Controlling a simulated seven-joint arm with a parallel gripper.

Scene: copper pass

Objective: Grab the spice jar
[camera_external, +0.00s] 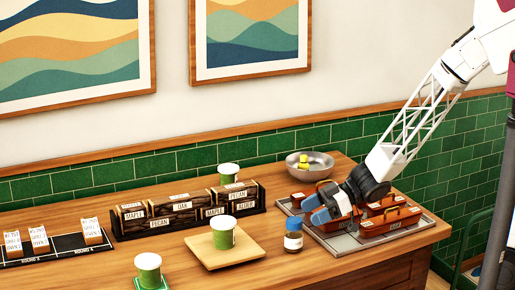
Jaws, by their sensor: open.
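The spice jar (293,236) stands upright near the front edge of the wooden counter. It is a small jar with a dark blue lid, a pale label and brownish contents. My gripper (314,209) is at the end of the white lattice arm, just to the upper right of the jar. Its blue fingers point toward the left. They appear apart from the jar and nothing shows between them.
A tray (346,245) with brown cases (389,220) lies under and right of my gripper. A metal bowl (311,168) with yellow items is behind. A wooden board (232,257) bearing a green cup (223,232) is left of the jar. Dark labelled boxes (183,217) stand farther left.

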